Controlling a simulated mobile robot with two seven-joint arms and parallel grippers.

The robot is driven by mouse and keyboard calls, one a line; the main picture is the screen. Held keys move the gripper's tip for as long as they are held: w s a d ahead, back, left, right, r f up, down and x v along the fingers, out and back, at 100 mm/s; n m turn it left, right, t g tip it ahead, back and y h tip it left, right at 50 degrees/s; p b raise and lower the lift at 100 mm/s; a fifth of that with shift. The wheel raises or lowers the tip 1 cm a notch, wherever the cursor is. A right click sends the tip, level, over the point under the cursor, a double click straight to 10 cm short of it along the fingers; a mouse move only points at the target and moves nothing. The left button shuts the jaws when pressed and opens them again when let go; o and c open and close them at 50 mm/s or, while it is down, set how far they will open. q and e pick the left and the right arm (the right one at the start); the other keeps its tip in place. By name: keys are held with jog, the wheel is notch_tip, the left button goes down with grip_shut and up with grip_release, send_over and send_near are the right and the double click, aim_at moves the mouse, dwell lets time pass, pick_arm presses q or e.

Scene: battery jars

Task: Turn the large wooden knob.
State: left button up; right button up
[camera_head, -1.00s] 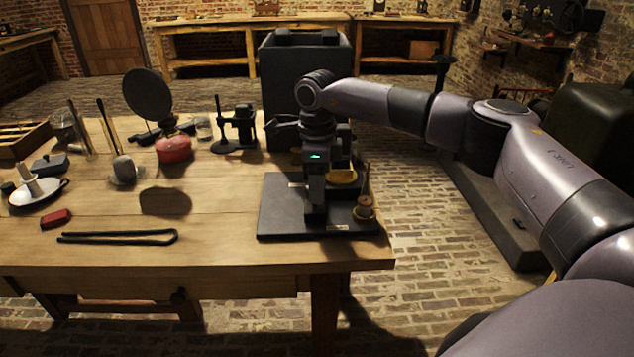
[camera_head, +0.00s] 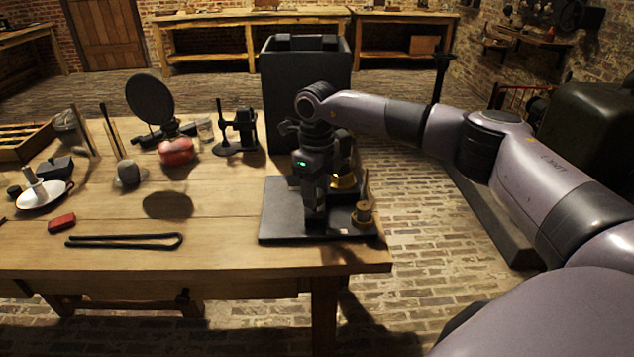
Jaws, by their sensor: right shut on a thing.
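My right gripper (camera_head: 314,214) points straight down over the dark board (camera_head: 280,215) at the table's right end. It is shut low over the board on something its fingers hide, seemingly the large wooden knob. I cannot make out the knob's outline. A brass-coloured post (camera_head: 363,212) stands on the board just right of the fingers, and a yellow brass part (camera_head: 344,182) shows behind the gripper. My left gripper is not in view.
A large dark box (camera_head: 305,85) stands behind.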

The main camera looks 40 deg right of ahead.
jog(key=m+p, duration=0.1)
jog(key=m, duration=0.1)
jog(key=shift+r+m, duration=0.15)
jog(key=shift+m, duration=0.25)
jog(key=shift+a+m+p, duration=0.1)
jog(key=shift+m+p, duration=0.85)
jog(key=shift+m, duration=0.85)
jog(key=shift+w, duration=0.1)
jog(key=o, duration=1.1)
jog(key=shift+c, duration=0.2)
jog(key=shift+r+b, duration=0.3)
jog(key=shift+r, duration=3.2)
